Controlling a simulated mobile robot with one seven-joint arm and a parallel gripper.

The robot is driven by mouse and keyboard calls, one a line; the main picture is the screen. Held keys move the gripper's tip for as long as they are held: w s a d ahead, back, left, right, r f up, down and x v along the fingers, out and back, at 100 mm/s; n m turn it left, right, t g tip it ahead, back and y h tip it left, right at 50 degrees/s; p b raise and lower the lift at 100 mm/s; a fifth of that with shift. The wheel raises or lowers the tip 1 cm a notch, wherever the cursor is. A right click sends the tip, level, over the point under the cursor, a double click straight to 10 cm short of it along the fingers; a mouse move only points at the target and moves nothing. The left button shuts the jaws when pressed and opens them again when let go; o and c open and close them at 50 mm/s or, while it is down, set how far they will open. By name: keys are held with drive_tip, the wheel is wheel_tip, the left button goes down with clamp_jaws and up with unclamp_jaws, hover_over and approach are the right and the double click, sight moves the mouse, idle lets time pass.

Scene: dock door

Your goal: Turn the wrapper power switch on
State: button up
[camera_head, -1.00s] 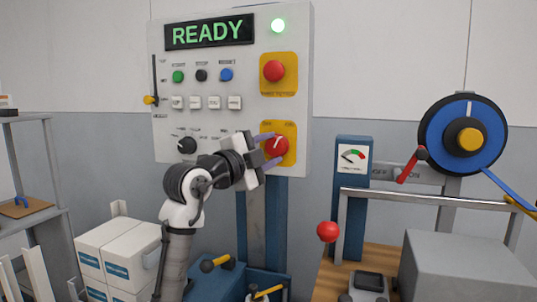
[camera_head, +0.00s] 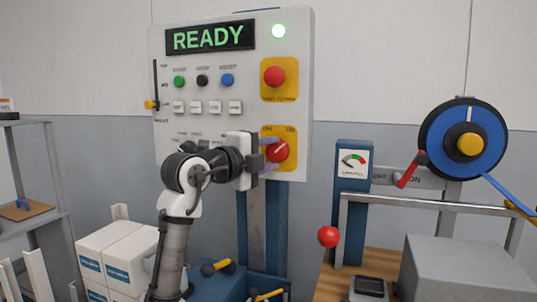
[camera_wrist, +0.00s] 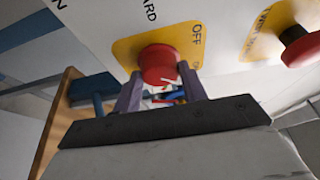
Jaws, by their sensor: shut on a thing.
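The wrapper power switch is a red rotary knob (camera_head: 278,150) on a yellow plate (camera_head: 293,133), low on the right of the white control panel. The knob's white mark slants up to the right, toward ON. My gripper (camera_head: 271,154) comes from the left, its purple fingers above and below the knob. In the wrist view my gripper (camera_wrist: 160,88) is shut on the red knob (camera_wrist: 158,62), one finger on each side. The fingers hide part of the knob there.
A second red knob (camera_head: 274,76) on yellow sits above. A red ball-ended lever (camera_head: 328,236) and a bench with a grey box (camera_head: 470,272) stand right. White boxes (camera_head: 117,255) stand lower left.

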drive_tip(key=o, duration=1)
drive_tip(key=shift+c, duration=0.2)
drive_tip(key=b+v, duration=0.2)
drive_tip(key=v, duration=1.1)
drive_tip(key=shift+s+a, duration=0.25)
drive_tip(key=shift+a, duration=0.05)
